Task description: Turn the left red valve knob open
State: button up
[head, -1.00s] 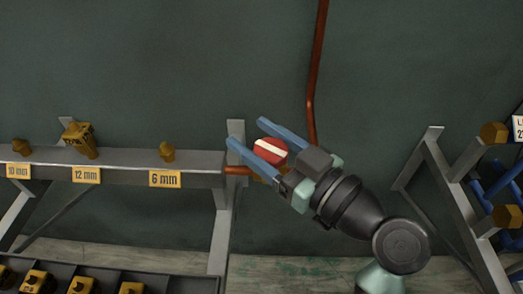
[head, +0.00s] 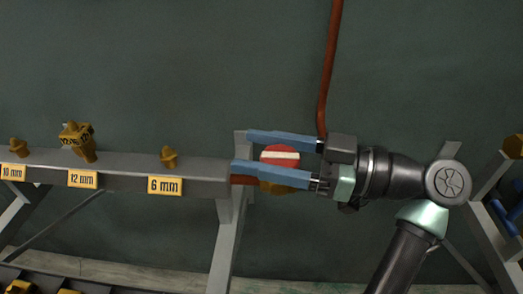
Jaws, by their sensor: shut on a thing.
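The left red valve knob (head: 280,154) is a round red disc with a pale bar across it, in the middle of the head view. The bar lies about level. My gripper (head: 264,153) reaches in from the right with its two blue fingers level, one above and one below the knob. It is shut on the knob. The lower finger hides part of the knob's lower edge. The brass valve body (head: 280,188) shows just below the lower finger, by the end of a copper pipe.
A grey rail (head: 120,180) at left carries brass fittings over labels 10 mm, 12 mm (head: 82,179) and 6 mm (head: 165,186). A copper pipe (head: 329,70) runs up the wall behind my gripper. Dark trays with brass parts sit at bottom left. Another stand is at the right edge.

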dwell(0.3)
jog(key=o, duration=1.4)
jog(key=shift+a, duration=0.1)
jog(key=d, duration=0.4)
jog(key=s+d, duration=0.1)
jog(key=d, duration=0.3)
jog(key=s+d, duration=0.1)
jog(key=d, duration=0.3)
jog(key=shift+s+d, duration=0.15)
jog(key=shift+d, duration=0.25)
